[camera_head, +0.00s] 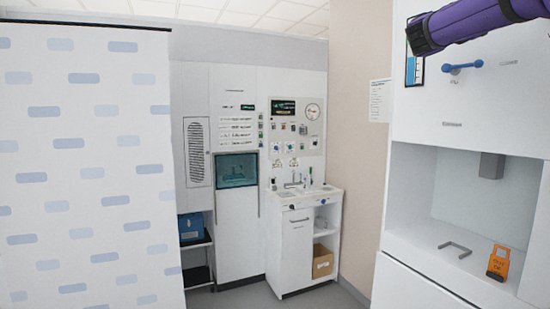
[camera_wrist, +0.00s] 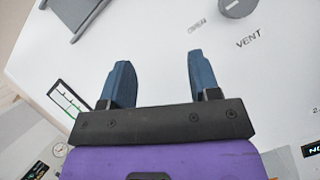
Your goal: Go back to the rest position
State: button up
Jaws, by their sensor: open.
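My gripper (camera_wrist: 157,82) shows in the wrist view with its two blue fingers apart and nothing between them. It faces a white panel (camera_wrist: 150,35) marked "VENT", with a grey round knob (camera_wrist: 236,7) at the top; I cannot tell the distance to it. In the head view, a purple and black part of my arm reaches in at the top right, in front of the white cabinet (camera_head: 420,115).
The cabinet's open niche holds an orange block (camera_head: 498,262) and a grey bracket (camera_head: 455,247). A patterned curtain (camera_head: 85,190) hangs at left. A sink counter (camera_head: 305,193) stands at the back. Some floor (camera_head: 325,297) is clear.

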jog(key=s+a+f+m+y, duration=0.25)
jog(key=s+f+y, duration=0.4)
jog(key=f, duration=0.45)
jog(key=s+a+f+m+y, duration=0.1)
jog(key=s+f+m+y, duration=0.3)
jog(key=s+f, duration=0.55)
jog(key=s+a+f+m+y, duration=0.4)
jog(key=s+a+f+y, duration=0.2)
jog(key=f, duration=0.5)
jog(key=s+a+f+m+y, duration=0.4)
jog(key=s+a+f, duration=0.5)
jog(key=f, duration=0.3)
jog(key=shift+y, duration=0.85)
jog(key=shift+s, duration=0.1)
